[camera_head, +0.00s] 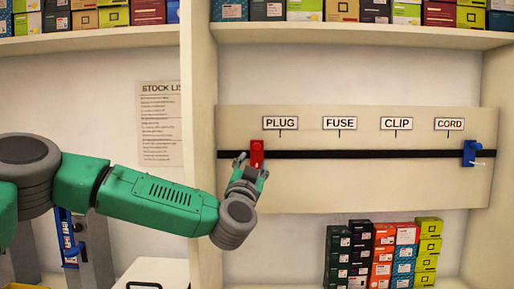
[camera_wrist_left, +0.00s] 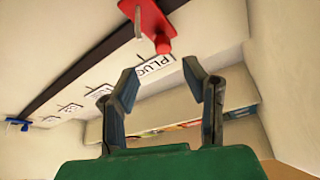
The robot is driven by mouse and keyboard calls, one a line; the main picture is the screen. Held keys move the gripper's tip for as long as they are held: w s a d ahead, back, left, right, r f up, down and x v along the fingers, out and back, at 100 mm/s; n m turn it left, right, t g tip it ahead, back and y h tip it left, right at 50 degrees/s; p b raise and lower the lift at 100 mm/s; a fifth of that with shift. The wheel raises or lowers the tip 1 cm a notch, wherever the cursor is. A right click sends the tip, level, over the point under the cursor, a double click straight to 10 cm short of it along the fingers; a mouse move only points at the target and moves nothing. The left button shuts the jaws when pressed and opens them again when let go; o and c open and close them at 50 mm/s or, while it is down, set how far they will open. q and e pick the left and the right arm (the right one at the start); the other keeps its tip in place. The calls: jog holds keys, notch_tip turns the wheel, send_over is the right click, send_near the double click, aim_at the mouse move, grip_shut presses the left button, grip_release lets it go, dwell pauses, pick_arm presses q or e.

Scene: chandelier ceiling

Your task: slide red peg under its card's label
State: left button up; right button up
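The red peg (camera_head: 257,153) sits on the black rail (camera_head: 360,154), left of the spot below the PLUG label (camera_head: 280,123). FUSE (camera_head: 340,123), CLIP (camera_head: 396,123) and CORD (camera_head: 448,124) labels follow to the right. My left gripper (camera_head: 252,168) is just in front of and below the red peg. In the left wrist view its fingers (camera_wrist_left: 160,74) are spread with nothing between them, and the red peg (camera_wrist_left: 150,20) with its knob is beyond the fingertips. My right gripper is not in view. No card naming the red peg's label is readable.
A blue peg (camera_head: 469,153) sits at the rail's right end, right of CORD. A stock list sheet (camera_head: 160,122) hangs at left; its lines are too small to read. Stacked boxes (camera_head: 381,255) stand below the board (camera_head: 350,190), and more line the upper shelf (camera_head: 350,37).

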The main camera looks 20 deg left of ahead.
aim_at(256, 150)
pick_arm(q)
jog(key=x, duration=0.4)
jog(key=p+x, duration=0.1)
jog(key=x, duration=0.3)
jog(key=shift+w+a, duration=0.3)
jog(key=shift+w, duration=0.05)
grip_shut()
